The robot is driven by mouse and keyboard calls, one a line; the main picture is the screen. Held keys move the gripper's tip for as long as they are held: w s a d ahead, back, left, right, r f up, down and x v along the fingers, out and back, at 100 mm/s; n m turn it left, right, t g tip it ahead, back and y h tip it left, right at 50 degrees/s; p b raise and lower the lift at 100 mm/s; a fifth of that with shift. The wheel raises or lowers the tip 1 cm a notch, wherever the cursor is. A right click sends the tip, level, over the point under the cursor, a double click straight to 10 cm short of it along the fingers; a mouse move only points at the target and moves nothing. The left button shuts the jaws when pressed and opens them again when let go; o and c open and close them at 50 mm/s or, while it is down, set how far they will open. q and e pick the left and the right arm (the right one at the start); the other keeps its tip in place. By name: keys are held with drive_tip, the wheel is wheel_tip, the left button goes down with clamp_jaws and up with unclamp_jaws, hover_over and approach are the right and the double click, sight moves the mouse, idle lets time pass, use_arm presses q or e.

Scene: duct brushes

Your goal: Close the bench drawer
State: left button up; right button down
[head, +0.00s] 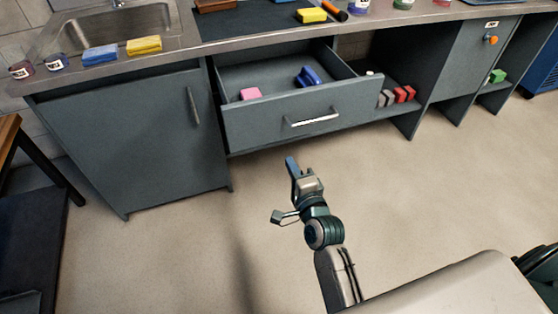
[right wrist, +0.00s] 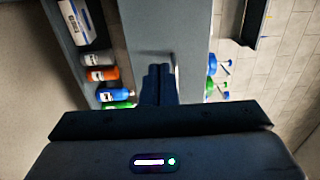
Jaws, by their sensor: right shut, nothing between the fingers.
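The bench drawer (head: 262,126) is pulled out under the worktop, its grey front standing forward of the cabinet. A pale bar handle (head: 315,120) is on its front. A pink block (head: 250,93) and a blue object (head: 308,76) lie inside. My right gripper (head: 291,163) is shut and empty, showing just below the drawer front in the head view; contact is not visible. In the right wrist view, its closed fingers (right wrist: 160,84) point toward a grey panel (right wrist: 195,45) with a light bar, apparently the drawer front. My left gripper is not in view.
A cabinet door (head: 130,140) is shut left of the drawer. The worktop holds a sink (head: 120,30), sponges and jars. The floor (head: 430,200) before the bench is clear.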

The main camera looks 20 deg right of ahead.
sight(272, 127)
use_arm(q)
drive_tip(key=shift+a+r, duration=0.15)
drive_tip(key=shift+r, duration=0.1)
use_arm(e)
drive_tip(key=w, duration=1.3)
drive_tip(key=shift+a, duration=0.15)
